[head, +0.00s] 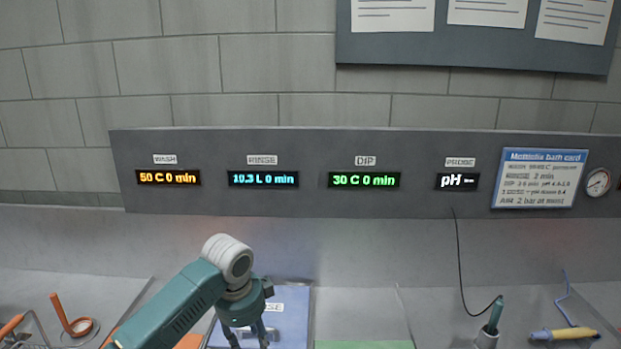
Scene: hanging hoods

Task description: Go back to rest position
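My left arm comes in from the lower left. Its teal gripper (247,338) points down in front of a blue panel or lid (288,320) on the counter. The finger bases are apart, but the fingertips run to the bottom edge of the head view, so I cannot see whether they hold anything. My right gripper is not in view.
A grey back panel carries the wash, rinse, dip and probe displays (363,180), a bath card (538,178) and a gauge (597,182).

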